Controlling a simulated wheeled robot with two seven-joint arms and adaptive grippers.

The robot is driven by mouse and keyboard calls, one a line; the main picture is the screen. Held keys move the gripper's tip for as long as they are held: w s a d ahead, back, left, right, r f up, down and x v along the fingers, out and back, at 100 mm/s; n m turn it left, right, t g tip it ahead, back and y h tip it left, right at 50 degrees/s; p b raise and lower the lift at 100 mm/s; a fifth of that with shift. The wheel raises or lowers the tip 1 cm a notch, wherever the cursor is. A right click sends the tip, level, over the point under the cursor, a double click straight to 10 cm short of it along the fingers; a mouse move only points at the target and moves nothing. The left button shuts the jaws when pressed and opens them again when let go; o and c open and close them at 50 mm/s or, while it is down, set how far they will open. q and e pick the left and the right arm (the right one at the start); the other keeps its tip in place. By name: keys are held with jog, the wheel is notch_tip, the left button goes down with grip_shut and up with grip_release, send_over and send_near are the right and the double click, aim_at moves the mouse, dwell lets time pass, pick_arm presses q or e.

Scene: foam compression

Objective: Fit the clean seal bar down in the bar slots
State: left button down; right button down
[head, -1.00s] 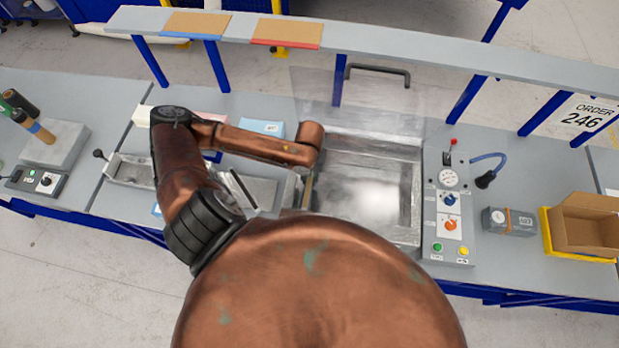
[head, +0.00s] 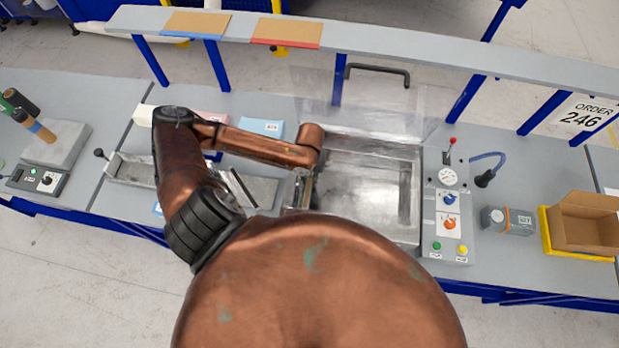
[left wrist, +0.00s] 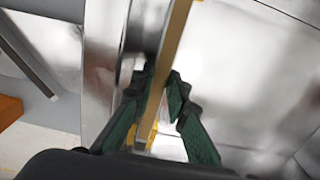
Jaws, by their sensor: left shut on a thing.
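My left gripper (left wrist: 160,78) has green-padded fingers shut on the seal bar (left wrist: 171,50), a narrow tan strip with a bright edge. In the left wrist view the bar runs steeply up the picture, over the shiny metal at the left side of the chamber. In the head view the gripper (head: 299,188) hangs at the left edge of the open metal chamber (head: 365,190), partly hidden by my arm. The bar slots are not clearly visible. I cannot tell whether the bar touches them. My right gripper is not in view.
The clear lid (head: 375,105) stands raised behind the chamber. A control panel (head: 449,215) is to its right, then a grey box (head: 508,221) and an open carton (head: 588,222). A metal fixture (head: 130,170) lies left. A shelf (head: 400,62) spans the back.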

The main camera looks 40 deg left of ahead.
aim_at(309, 181)
pick_arm(q)
jog(key=shift+f, duration=0.85)
jog(key=c, duration=1.8)
grip_release()
jog(key=shift+r+p, duration=0.55)
jog(key=shift+r, duration=0.1)
jog(key=shift+r+p, duration=1.95)
jog(key=shift+p, duration=0.15)
jog(key=shift+r+p, duration=0.6)
jog(key=shift+r, duration=1.8)
